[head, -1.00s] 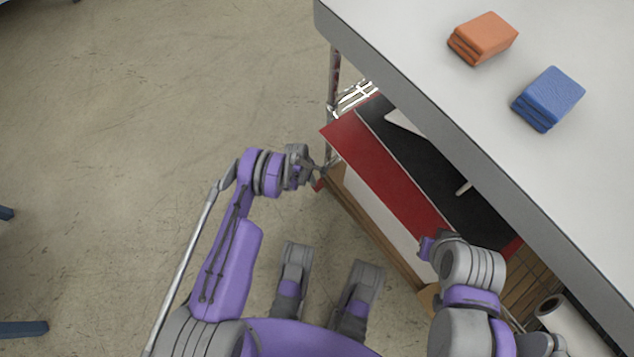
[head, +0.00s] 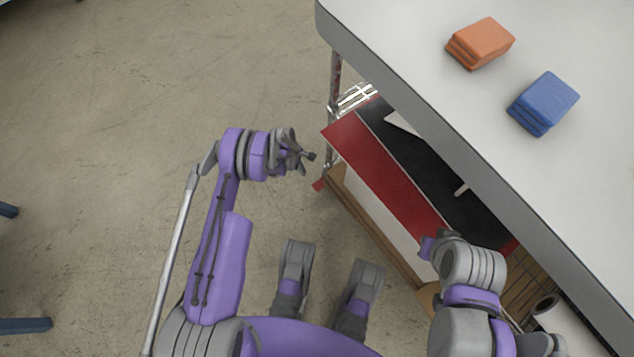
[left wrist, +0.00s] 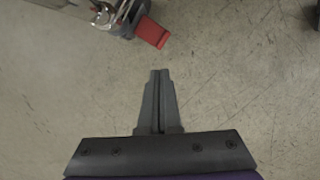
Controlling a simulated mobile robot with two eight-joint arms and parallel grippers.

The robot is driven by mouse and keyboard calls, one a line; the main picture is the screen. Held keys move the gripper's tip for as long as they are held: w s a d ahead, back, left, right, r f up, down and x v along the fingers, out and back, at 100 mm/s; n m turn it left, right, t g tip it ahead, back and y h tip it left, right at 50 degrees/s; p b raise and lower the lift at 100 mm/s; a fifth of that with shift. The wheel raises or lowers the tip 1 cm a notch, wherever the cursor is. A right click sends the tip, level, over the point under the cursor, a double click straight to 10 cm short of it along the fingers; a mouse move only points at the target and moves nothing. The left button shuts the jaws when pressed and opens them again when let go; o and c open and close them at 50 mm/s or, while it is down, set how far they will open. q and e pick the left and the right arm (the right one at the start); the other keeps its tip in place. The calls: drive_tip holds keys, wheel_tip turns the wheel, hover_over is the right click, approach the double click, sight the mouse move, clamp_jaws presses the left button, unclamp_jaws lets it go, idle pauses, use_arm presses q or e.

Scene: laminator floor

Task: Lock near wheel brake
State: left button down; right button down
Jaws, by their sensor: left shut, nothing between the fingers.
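The near wheel brake is a red tab (left wrist: 152,32) on a metal caster (left wrist: 112,16) at the top of the left wrist view. In the head view the red tab (head: 319,185) shows small near the foot of the cart's corner leg. My left gripper (head: 312,156) is shut and empty, above the floor to the left of that leg. In the left wrist view its closed fingertips (left wrist: 160,73) point toward the red tab, with a gap in the picture between them. My right gripper (head: 426,246) is by the cart's lower shelf; its fingers are unclear.
The cart's white top (head: 400,50) overhangs the leg and carries orange blocks (head: 481,43) and blue blocks (head: 544,103). Red and black sheets (head: 385,165) lie on the lower shelf.

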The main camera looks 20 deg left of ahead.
use_arm(q)
drive_tip(key=shift+v, duration=1.7)
